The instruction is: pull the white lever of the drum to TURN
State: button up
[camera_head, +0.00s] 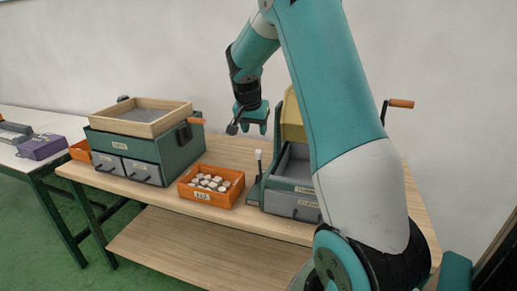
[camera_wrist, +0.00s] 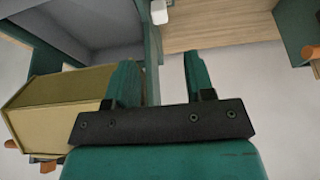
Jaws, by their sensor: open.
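The white lever (camera_head: 258,154) stands upright on a dark stem at the left side of the drum machine (camera_head: 297,168). Its white knob also shows at the top of the wrist view (camera_wrist: 160,12). The yellow drum (camera_head: 291,118) is mostly hidden behind my arm; a yellow box-like part of the machine (camera_wrist: 60,98) fills the left of the wrist view. My gripper (camera_head: 249,127) is open and empty, above the lever and apart from it. In the wrist view its two fingers (camera_wrist: 160,75) point toward the knob. Any TURN marking is too small to read.
An orange bin of pale pieces (camera_head: 212,186) stands left of the machine. Farther left is a green cabinet (camera_head: 181,152) with a wooden-framed sieve (camera_head: 142,116) on top. A crank with an orange handle (camera_head: 401,103) rises at the right. The tabletop behind the bin is clear.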

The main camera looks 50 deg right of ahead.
aim_at(258, 150)
jog(key=p+x, duration=0.1)
jog(key=x, duration=1)
jog(key=shift+w+d+f, duration=0.1)
jog(key=shift+d+f, duration=0.05)
grip_shut()
